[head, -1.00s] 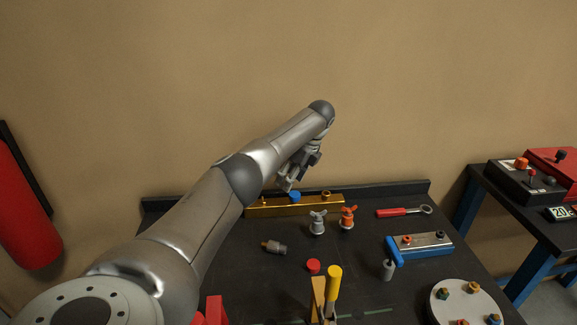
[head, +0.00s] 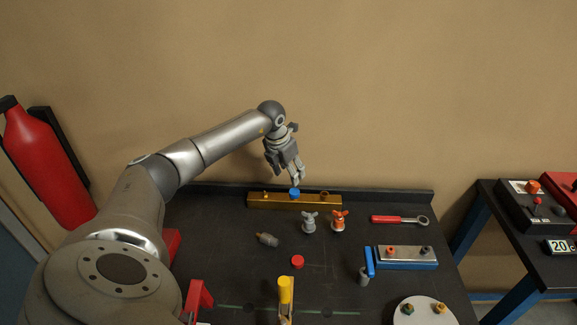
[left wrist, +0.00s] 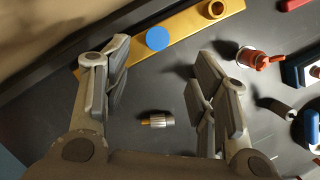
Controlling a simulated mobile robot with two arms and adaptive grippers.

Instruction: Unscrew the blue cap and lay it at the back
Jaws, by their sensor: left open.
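The blue cap (head: 294,193) sits on the middle of a gold bar (head: 320,201) at the back of the dark bench. In the left wrist view the cap (left wrist: 157,39) shows as a round blue disc on the gold bar (left wrist: 190,27). My left gripper (head: 297,179) is just above the cap in the head view, fingers pointing down. In the left wrist view my left gripper (left wrist: 163,65) is open and empty, with the cap lying ahead, between the lines of the two fingers. My right gripper is not in view.
Grey (head: 309,222) and orange (head: 338,221) wing-handled fittings stand in front of the bar. A red-handled wrench (head: 398,219) lies to the right. A blue-and-silver block (head: 402,257), a red cap (head: 297,261) and a brass-tipped fitting (head: 267,239) are nearer. The back strip behind the bar is narrow.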

